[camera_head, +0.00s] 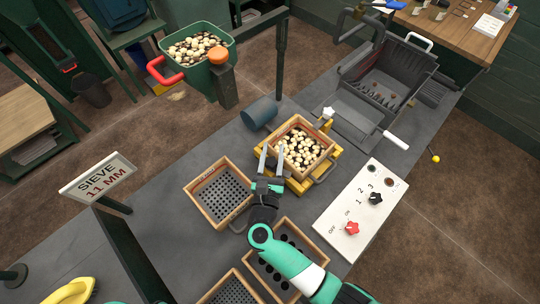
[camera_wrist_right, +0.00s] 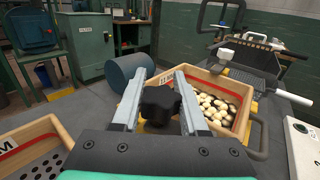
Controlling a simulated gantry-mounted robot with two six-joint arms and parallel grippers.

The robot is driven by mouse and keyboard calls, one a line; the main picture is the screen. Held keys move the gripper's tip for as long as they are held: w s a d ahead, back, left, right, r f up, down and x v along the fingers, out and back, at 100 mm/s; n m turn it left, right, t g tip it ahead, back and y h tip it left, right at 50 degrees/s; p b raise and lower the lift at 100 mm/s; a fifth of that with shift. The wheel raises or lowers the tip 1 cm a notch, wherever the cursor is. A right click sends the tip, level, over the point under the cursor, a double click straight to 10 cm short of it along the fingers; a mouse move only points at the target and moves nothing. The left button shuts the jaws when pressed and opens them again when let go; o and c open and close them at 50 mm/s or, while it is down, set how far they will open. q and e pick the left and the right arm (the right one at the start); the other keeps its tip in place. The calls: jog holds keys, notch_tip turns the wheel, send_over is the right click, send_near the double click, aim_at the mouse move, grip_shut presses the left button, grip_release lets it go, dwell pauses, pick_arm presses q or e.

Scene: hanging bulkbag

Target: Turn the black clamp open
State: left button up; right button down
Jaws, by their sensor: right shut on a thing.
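The black clamp (camera_wrist_right: 158,104) shows in the right wrist view as a dark lobed knob between the two fingers of my right gripper (camera_wrist_right: 160,82). The gripper is shut on it. In the head view my right gripper (camera_head: 270,162) is at the left corner of a yellow base (camera_head: 325,168); the clamp is too small or hidden to make out there. A wooden sieve tray (camera_head: 323,138) full of pale round pieces sits on the yellow base, just beyond the gripper. My left gripper is not in view.
An empty wooden sieve (camera_head: 196,188) lies left of my gripper, with other sieves nearer. A dark blue cylinder (camera_head: 259,113) lies behind. A white control panel (camera_head: 335,230) with red and black knobs is at right. A "SIEVE: 11 MM" sign (camera_head: 98,178) stands left.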

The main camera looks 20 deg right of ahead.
jog(key=m+h+b, duration=0.1)
jog(key=g+h+b, duration=0.1)
jog(key=shift+s+d+f+m+g+b, duration=0.1)
jog(key=shift+d+f+m+g+b, duration=0.05)
jog(key=shift+f+m+g+b, duration=0.2)
jog(key=shift+s+d+r+m+g+h+b, duration=0.1)
jog(key=shift+r+m+g+h+b, duration=0.25)
jog(key=shift+m+h+b, duration=0.2)
jog(key=shift+c, duration=2.2)
grip_release()
